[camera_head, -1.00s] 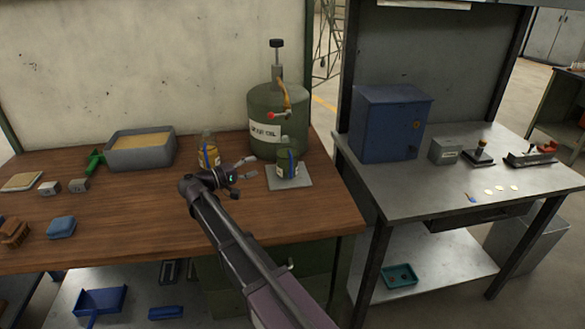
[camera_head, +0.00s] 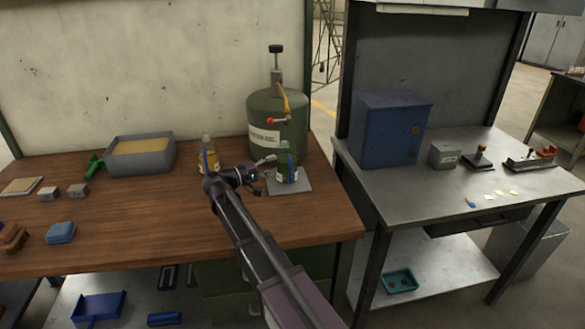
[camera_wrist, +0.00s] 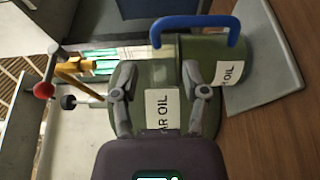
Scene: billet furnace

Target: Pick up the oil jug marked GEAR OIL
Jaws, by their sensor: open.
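The oil jug (camera_head: 287,172) is small and green with a blue handle and a pale label. It stands on a grey pad on the wooden bench, partly hidden by my gripper (camera_head: 264,174). In the wrist view the jug (camera_wrist: 221,55) lies right of the jaws' middle, and its label shows only "R OIL". My gripper (camera_wrist: 160,92) is open and empty. Its right finger overlaps the jug's near side in that view; I cannot tell whether they touch. The left finger is in front of the large green drum, clear of the jug.
The large green drum (camera_head: 264,108) with a tap and a partly visible "AR OIL" label stands close behind the jug. The grey pad (camera_head: 302,187) lies near the bench's right edge.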

